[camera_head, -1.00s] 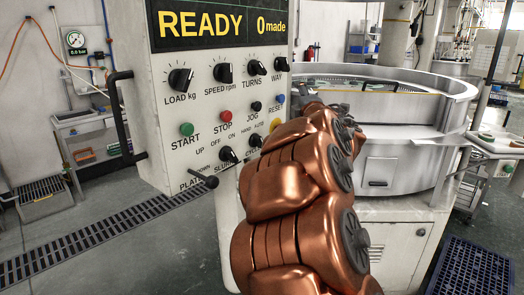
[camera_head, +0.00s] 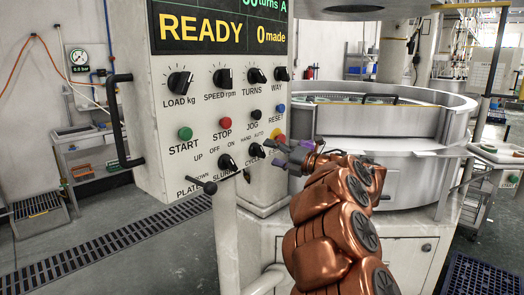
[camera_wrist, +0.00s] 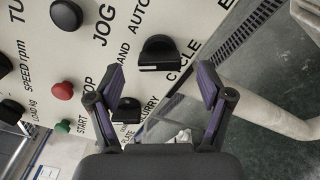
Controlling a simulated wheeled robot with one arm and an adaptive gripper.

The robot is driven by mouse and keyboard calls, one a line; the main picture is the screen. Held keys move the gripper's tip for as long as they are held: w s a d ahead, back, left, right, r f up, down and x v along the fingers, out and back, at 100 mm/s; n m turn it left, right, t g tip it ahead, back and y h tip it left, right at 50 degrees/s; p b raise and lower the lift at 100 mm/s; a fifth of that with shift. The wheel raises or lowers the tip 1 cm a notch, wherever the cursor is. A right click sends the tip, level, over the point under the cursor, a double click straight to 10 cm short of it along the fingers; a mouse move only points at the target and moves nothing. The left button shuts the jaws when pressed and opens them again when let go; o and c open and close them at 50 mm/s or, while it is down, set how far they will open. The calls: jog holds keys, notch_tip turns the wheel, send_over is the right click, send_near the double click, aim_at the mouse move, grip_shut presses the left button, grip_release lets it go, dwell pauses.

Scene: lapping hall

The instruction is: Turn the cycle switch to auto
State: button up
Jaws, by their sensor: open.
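The cycle switch (camera_head: 257,150) is a black rotary knob low on the white control panel, with HAND and AUTO printed above it. In the wrist view the same knob (camera_wrist: 158,50) lies ahead, in line with the gap between my fingers; I cannot tell which label it points to. My gripper (camera_head: 283,152) is just to the right of the knob in the head view. In the wrist view my gripper (camera_wrist: 160,72) has its two purple-padded fingers spread, with nothing between them. The fingers appear apart from the knob.
The slurry knob (camera_head: 228,162) is close on the left, above a black-knobbed lever (camera_head: 210,187). A red-and-yellow button (camera_head: 277,138) is partly hidden behind my gripper. The stop button (camera_head: 225,123) and jog button (camera_head: 255,115) sit above. A round grey machine (camera_head: 400,160) stands right.

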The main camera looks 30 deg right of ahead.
aim_at(262, 150)
jog(key=shift+p+x, duration=0.35)
jog(key=shift+x, duration=1.95)
jog(key=c, duration=1.2)
jog(key=shift+o, duration=0.2)
